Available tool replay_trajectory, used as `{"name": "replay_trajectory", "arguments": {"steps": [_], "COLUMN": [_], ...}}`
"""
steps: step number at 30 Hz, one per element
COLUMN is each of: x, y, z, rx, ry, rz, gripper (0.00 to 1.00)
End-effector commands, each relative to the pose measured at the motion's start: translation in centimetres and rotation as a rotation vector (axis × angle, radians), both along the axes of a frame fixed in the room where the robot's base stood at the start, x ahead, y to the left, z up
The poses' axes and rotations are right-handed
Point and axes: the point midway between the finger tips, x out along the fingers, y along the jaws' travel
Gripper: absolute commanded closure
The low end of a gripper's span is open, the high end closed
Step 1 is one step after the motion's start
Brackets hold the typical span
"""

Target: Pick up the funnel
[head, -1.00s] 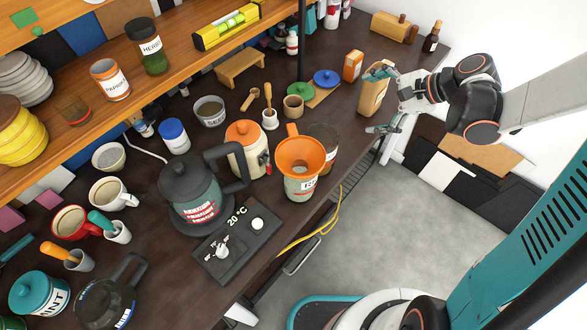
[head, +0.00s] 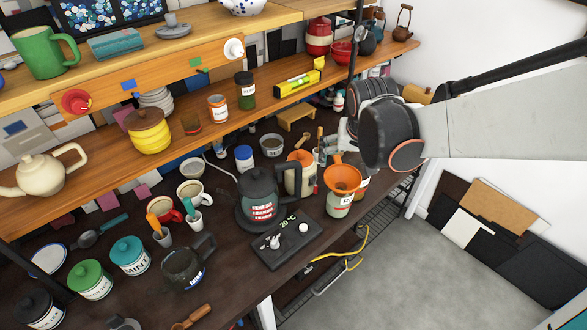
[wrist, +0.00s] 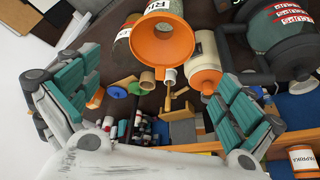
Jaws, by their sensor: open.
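The orange funnel (head: 343,178) sits mouth up in the top of a labelled jar (head: 339,205) near the counter's front edge, right of the kettle. In the wrist view the funnel (wrist: 160,62) shows upside down at the upper middle, with its wide mouth facing the camera and the jar (wrist: 158,10) behind it. My gripper (wrist: 160,108) is open, with one teal-padded finger at the left and one at the right. The funnel lies ahead of the gap, not visibly touched.
A dark kettle (head: 260,196) stands left of the funnel, and a cream dispenser (head: 298,178) stands close behind it. A shelf (head: 190,125) with jars overhangs the back of the counter. A black scale (head: 287,241) lies in front. Open floor (head: 400,270) is at the lower right.

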Motion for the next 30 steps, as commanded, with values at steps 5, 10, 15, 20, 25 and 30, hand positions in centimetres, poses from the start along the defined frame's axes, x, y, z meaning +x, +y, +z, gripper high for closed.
{"name": "replay_trajectory", "arguments": {"steps": [5, 10, 15, 20, 25, 30], "x": [1.6, 2.6, 3.1, 3.3, 4.2, 5.0], "y": [-0.2, -0.4, -0.5, -0.5, -0.4, -0.5], "z": [-3.6, -6.0, -7.0, -7.8, -10.0, -11.8], "rx": [0.003, 0.004, 0.005, 0.005, 0.005, 0.005], "ry": [0.001, 0.0, 0.001, 0.001, 0.001, 0.001], "rz": [-0.003, -0.005, -0.006, -0.006, -0.006, -0.007], "gripper": [0.0, 0.0, 0.0, 0.0, 0.0, 0.0]}}
